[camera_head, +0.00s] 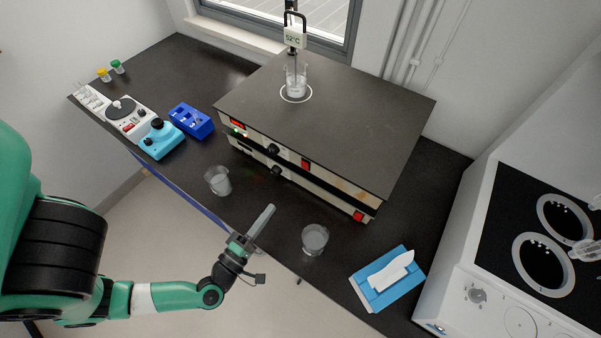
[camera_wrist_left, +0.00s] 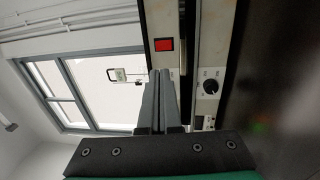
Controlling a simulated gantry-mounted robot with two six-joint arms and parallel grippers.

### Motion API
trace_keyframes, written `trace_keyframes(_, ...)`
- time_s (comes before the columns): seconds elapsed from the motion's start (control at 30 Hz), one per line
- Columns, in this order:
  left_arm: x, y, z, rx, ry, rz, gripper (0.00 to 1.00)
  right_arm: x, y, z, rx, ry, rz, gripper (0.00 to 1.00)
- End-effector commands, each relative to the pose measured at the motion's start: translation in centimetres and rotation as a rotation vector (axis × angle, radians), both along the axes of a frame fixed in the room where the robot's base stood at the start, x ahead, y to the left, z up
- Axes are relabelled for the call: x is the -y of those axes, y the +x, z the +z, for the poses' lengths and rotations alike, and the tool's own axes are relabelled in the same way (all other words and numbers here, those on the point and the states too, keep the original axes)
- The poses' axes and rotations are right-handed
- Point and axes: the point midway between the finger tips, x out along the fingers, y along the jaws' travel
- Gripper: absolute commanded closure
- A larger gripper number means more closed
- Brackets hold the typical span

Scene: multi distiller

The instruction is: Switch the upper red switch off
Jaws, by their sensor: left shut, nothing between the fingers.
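Two heating plates with light front panels are stacked on the dark bench. The upper red switch (camera_head: 305,164) is on the upper panel, right of a black knob (camera_head: 273,150). It also shows in the left wrist view (camera_wrist_left: 164,44), just beyond my fingertips. The lower red switch (camera_head: 358,216) is on the lower panel, further right. My left gripper (camera_head: 268,209) is shut and empty, in front of the plates and apart from them. Its fingers (camera_wrist_left: 165,76) point toward the upper panel in the left wrist view. My right gripper is not in view.
Glass beakers (camera_head: 218,181) and (camera_head: 314,239) stand on the bench on both sides of my left gripper. A blue tissue box (camera_head: 389,279) is at right. A beaker (camera_head: 296,82) stands on the upper plate under a display reading 52°C. A blue rack (camera_head: 191,121) is at left.

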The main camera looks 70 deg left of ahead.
Motion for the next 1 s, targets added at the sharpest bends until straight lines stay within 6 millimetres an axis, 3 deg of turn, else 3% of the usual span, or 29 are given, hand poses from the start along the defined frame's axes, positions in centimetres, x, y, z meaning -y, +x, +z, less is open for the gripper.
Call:
trace_keyframes(0.27, -0.2, 0.3, 0.1, 0.005, 0.000, 0.003, 1.00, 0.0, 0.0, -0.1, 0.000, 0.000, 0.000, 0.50)
trace_keyframes(0.53, -1.6, 2.0, 0.3, 0.003, 0.002, 0.011, 1.00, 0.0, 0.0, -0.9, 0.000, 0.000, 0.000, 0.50)
trace_keyframes(1.0, -6.8, 9.8, 1.6, 0.005, 0.002, 0.002, 1.00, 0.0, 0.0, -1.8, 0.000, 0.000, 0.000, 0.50)
